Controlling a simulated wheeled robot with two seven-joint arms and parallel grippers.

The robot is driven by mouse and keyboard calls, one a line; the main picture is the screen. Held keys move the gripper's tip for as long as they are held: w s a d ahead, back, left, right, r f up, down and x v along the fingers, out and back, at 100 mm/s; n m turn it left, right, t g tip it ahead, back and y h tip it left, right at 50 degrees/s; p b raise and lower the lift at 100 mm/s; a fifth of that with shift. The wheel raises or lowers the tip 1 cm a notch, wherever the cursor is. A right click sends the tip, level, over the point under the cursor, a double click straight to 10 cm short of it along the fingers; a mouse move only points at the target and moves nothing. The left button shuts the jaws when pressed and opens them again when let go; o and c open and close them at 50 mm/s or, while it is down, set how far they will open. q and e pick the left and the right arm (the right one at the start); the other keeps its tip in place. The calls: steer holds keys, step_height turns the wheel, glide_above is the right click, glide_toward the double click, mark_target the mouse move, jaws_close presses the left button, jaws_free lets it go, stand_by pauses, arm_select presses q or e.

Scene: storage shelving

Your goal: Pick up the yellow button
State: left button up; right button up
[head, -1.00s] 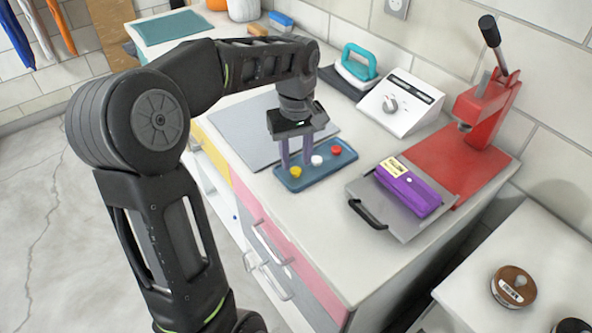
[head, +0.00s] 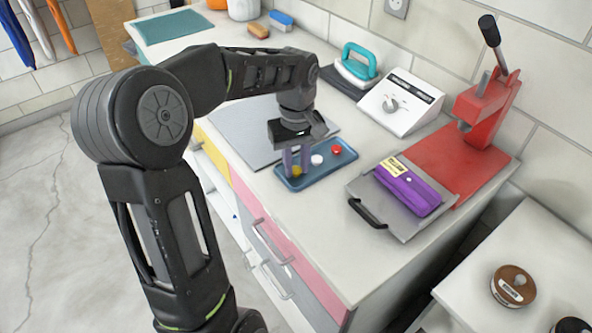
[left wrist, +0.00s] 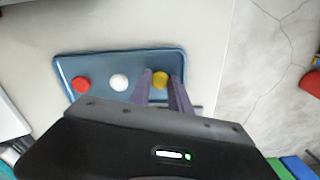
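The yellow button (head: 297,170) lies at the left end of a blue tray (head: 318,178) on the counter. It also shows in the left wrist view (left wrist: 160,77), between my two finger tips. My left gripper (head: 296,164) points down over the tray, its purple fingers on either side of the yellow button. The fingers look open, with at most a narrow gap to the button. A white button (head: 316,160) and a red button (head: 337,149) sit in the same tray. My right gripper is not in view.
A grey mat (head: 235,133) lies beside the tray. A purple object (head: 408,190) rests on a grey plate with a black handle, to the right. A white box with a dial (head: 400,103) and a red press (head: 470,140) stand behind. The counter's front middle is clear.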

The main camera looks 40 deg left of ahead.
mark_target(296, 169)
arm_select(q)
jaws_close()
step_height(296, 169, up, 10)
steer(key=shift+p, duration=0.45)
stand_by(0.7)
